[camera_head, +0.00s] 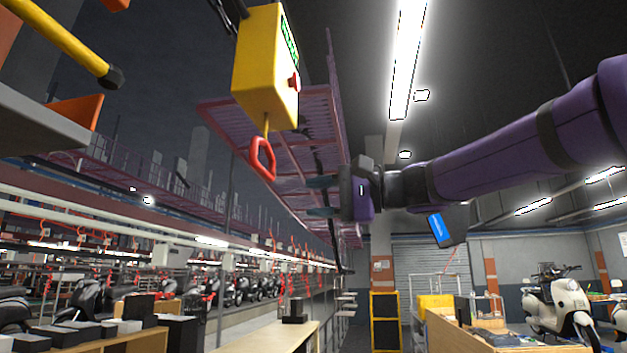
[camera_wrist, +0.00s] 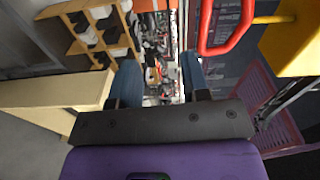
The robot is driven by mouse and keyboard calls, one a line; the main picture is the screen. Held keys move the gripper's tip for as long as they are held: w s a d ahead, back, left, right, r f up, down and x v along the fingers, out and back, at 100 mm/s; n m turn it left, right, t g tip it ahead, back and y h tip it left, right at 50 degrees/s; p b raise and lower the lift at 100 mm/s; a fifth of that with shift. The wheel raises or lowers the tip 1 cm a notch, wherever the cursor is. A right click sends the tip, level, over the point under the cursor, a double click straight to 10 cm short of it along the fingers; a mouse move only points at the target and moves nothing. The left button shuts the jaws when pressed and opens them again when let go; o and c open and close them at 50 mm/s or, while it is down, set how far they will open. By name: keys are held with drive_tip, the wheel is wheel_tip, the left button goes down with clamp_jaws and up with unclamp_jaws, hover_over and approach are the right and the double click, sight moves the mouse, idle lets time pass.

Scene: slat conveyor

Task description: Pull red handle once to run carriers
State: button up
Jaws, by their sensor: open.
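The red handle (camera_head: 262,158) is a loop hanging below a yellow control box (camera_head: 262,70) in the head view. The box has a red button (camera_head: 294,83) on its side. In the wrist view the handle (camera_wrist: 226,28) is at the top, right of the fingers, beside the yellow box (camera_wrist: 292,45). My gripper (camera_head: 318,197) is to the right of and slightly below the handle in the head view, pointing left. It is open. In the wrist view nothing is between the fingertips of my gripper (camera_wrist: 160,78), and the handle is apart from them.
A yellow bar (camera_head: 60,40) with a black end is at upper left. A pink mesh walkway (camera_head: 310,115) is behind the box. A wooden-topped bench (camera_head: 270,335) and a parked scooter (camera_head: 560,300) are below. The air around my gripper looks clear.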

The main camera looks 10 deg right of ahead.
drive_tip(key=y, duration=0.2)
approach(267, 172)
drive_tip(key=a, duration=0.1)
drive_tip(key=x, duration=1)
drive_tip(key=shift+d, duration=0.1)
